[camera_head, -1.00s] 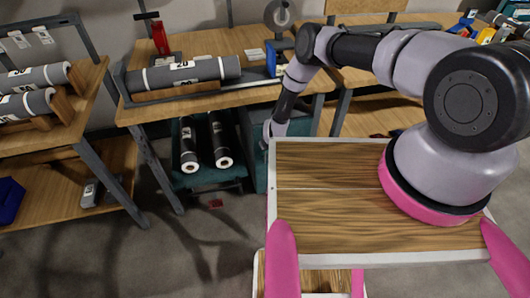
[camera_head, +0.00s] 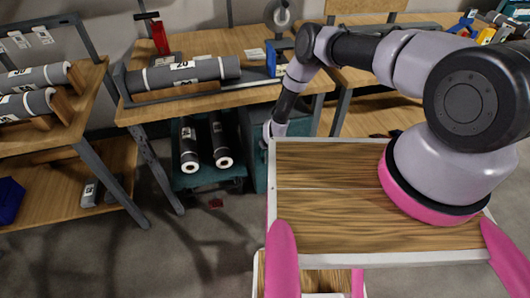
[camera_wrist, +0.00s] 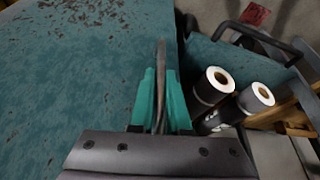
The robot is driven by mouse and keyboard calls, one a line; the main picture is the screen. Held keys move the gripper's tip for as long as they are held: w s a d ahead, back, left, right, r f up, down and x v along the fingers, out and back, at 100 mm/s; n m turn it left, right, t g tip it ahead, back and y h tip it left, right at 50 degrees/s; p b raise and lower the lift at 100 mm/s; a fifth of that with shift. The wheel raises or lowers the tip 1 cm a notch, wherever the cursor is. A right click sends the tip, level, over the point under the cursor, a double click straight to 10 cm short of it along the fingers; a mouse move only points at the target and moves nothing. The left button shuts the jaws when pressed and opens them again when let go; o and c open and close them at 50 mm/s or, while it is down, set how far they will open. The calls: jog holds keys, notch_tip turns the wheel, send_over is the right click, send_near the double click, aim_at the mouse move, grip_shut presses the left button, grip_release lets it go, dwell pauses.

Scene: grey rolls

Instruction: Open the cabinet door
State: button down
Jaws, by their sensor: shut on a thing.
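The teal, worn cabinet surface (camera_wrist: 80,75) fills the left of the wrist view. In the head view a narrow strip of teal cabinet (camera_head: 259,172) shows under the workbench, beside my arm's far end. My gripper (camera_wrist: 161,78) has its teal fingers shut on a thin grey metal handle (camera_wrist: 161,52) at the right edge of the teal surface. In the head view the fingers are hidden behind my wrist and the wooden top. I cannot tell from these views whether the door stands ajar.
Two dark rolls (camera_head: 220,140) lie on a teal cart (camera_head: 205,179) left of the cabinet; the wrist view shows its black bar handle (camera_wrist: 255,33). The workbench (camera_head: 205,97) with another roll stands above. A rack (camera_head: 60,130) is at left.

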jog(key=s+d+n+g+y, duration=0.2)
jog(key=s+d+n, duration=0.5)
jog(key=s+d, duration=0.4)
jog(key=s+d+n, duration=0.2)
jog(key=d, duration=1.1)
jog(key=shift+s+d+g, duration=0.2)
jog(key=shift+d+g, duration=0.2)
jog(key=c, duration=0.9)
grip_release()
jog(key=v, duration=1)
jog(key=shift+d+r, duration=0.15)
jog(key=shift+r, duration=0.2)
